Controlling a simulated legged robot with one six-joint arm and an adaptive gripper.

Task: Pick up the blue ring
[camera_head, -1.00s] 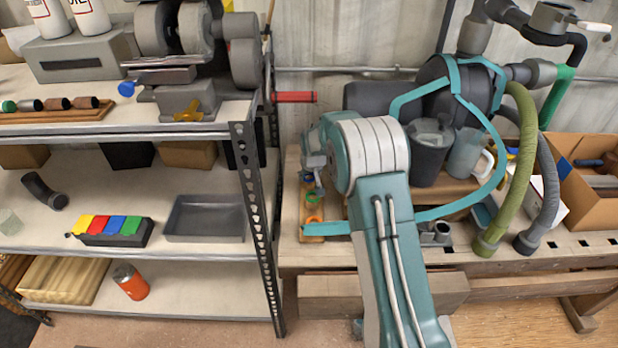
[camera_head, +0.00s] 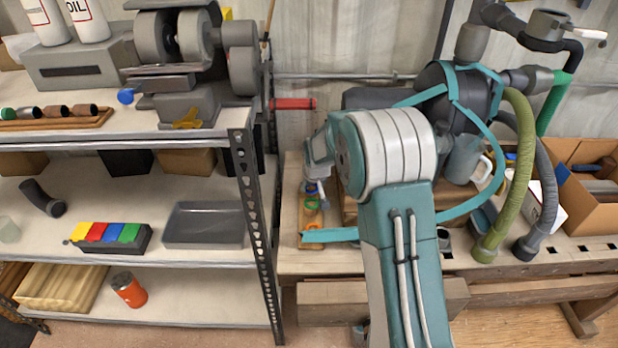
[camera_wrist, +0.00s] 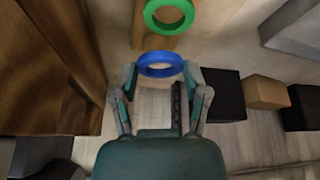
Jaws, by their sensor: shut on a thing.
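The blue ring (camera_wrist: 160,64) sits between the fingertips of my gripper (camera_wrist: 161,75) in the wrist view, and the fingers are shut on it. In the head view the blue ring (camera_head: 311,188) is a small patch beside my arm. The green ring (camera_wrist: 169,14) is just beyond it in the wrist view, on a wooden strip. In the head view the green ring (camera_head: 311,206) lies on the wooden board (camera_head: 312,239) on the workbench. I cannot tell whether the blue ring touches the board.
A metal shelf (camera_head: 262,235) stands close on the left, with a grey tray (camera_head: 204,226) and coloured blocks (camera_head: 110,233).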

